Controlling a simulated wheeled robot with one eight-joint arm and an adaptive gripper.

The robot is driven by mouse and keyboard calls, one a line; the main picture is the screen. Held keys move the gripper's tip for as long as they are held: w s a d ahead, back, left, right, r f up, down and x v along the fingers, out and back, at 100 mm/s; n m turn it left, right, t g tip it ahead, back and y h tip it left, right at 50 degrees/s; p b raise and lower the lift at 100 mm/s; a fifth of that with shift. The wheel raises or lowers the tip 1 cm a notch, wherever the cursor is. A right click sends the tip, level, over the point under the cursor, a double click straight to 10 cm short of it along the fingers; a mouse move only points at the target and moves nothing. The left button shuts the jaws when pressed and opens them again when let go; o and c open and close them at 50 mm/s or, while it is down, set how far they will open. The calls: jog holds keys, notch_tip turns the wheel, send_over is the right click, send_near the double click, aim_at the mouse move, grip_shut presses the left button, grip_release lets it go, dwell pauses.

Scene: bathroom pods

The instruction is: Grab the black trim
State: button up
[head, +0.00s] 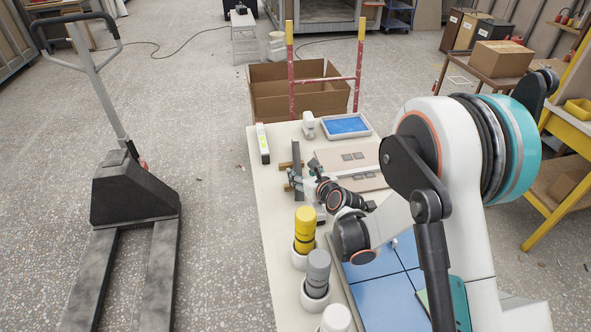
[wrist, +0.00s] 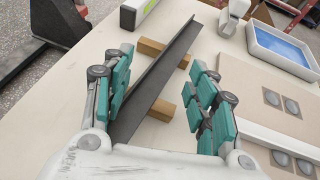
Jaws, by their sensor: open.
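The black trim (wrist: 157,77) is a long, dark, angled strip. It rests across two small wooden blocks (wrist: 150,47) on the cream table. In the head view the trim (head: 297,160) shows as a narrow dark strip near the table's left side. My gripper (wrist: 160,100) is open, its teal-padded fingers apart, with the near part of the trim between them in the picture. The near end of the trim is partly hidden by the gripper's body. I cannot tell whether the left finger touches the trim. The gripper also shows in the head view (head: 306,182).
A white-and-green level (head: 262,143) lies beyond the trim on the left. A blue-filled tray (head: 347,124) and a beige panel with grey plates (head: 351,160) are to the right. Yellow (head: 305,226) and grey (head: 318,271) bottles stand nearer. A pallet jack (head: 130,190) is left of the table.

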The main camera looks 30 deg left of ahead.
aim_at(296, 172)
jog(key=shift+b+x, duration=0.85)
jog(key=shift+x, duration=2.05)
jog(key=shift+w, duration=0.15)
jog(key=shift+c, duration=0.3)
jog(key=c, duration=1.2)
